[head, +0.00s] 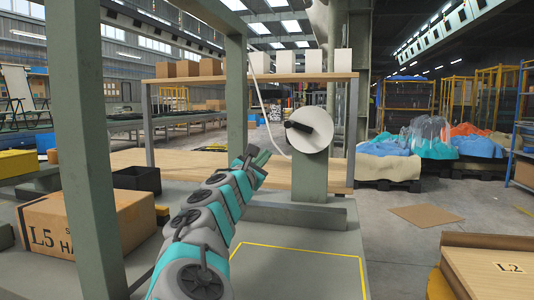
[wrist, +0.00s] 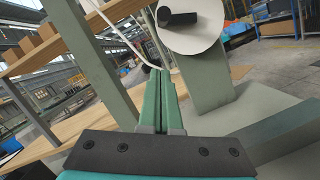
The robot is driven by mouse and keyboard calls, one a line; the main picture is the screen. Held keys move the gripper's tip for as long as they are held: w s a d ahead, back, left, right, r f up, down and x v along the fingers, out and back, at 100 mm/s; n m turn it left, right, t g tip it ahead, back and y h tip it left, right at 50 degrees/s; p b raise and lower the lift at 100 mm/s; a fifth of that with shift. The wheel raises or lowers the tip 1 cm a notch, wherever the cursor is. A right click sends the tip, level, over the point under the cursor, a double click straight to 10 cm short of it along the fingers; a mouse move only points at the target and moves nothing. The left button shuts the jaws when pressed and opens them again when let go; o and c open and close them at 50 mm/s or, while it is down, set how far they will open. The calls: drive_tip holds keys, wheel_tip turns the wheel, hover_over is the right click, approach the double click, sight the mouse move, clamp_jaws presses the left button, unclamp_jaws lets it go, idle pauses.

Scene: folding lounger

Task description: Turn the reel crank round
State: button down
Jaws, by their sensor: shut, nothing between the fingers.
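The reel (head: 311,131) is a pale round disc on a grey-green post, with a white cord beside it. Its dark crank handle (head: 297,126) sticks out from the face, left of the centre. In the wrist view the reel (wrist: 200,30) is at the top, and the crank handle (wrist: 177,17) shows on its face. My gripper (head: 262,158) is shut and empty, below and to the left of the reel. In the wrist view my gripper (wrist: 160,76) points up toward the reel's underside, apart from the crank handle.
A wooden shelf (head: 254,78) with several boxes runs behind the reel. A grey-green post (head: 85,140) stands close at the left, beside a cardboard box (head: 75,226) marked L5. A yellow outline marks clear surface (head: 300,275) at the front.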

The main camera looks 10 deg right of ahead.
drive_tip(key=shift+w+d+r+p, duration=0.85)
drive_tip(key=shift+w+d+r, duration=1.7)
drive_tip(key=shift+w+d, duration=0.25)
